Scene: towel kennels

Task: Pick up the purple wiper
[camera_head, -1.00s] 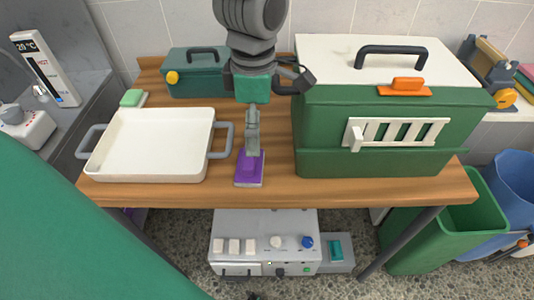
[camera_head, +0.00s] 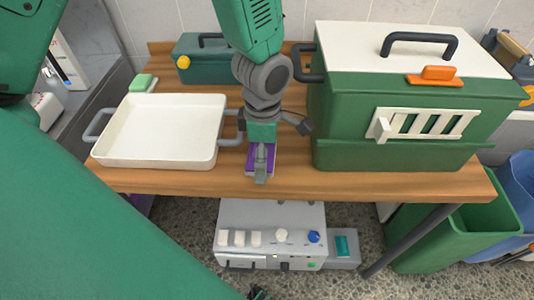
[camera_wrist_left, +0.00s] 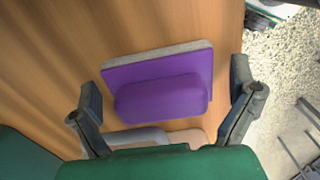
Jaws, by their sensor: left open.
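The purple wiper (camera_head: 251,159) lies on the wooden table near its front edge, between the white tray and the green carrier. In the left wrist view the wiper (camera_wrist_left: 160,98) shows a raised purple handle on a flat purple plate with a pale pad edge. My left gripper (camera_head: 262,168) is directly over the wiper and hides part of it in the head view. In the left wrist view the left gripper (camera_wrist_left: 163,92) is open, with one finger on each side of the wiper and visible gaps between. My right gripper is not seen.
A white tray (camera_head: 160,158) with grey handles stands left of the wiper. A green carrier (camera_head: 390,150) with a white lid and orange latch stands close on the right. A teal toolbox (camera_head: 205,72) and a green sponge (camera_head: 141,82) are behind. The table's front edge (camera_head: 300,188) is near.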

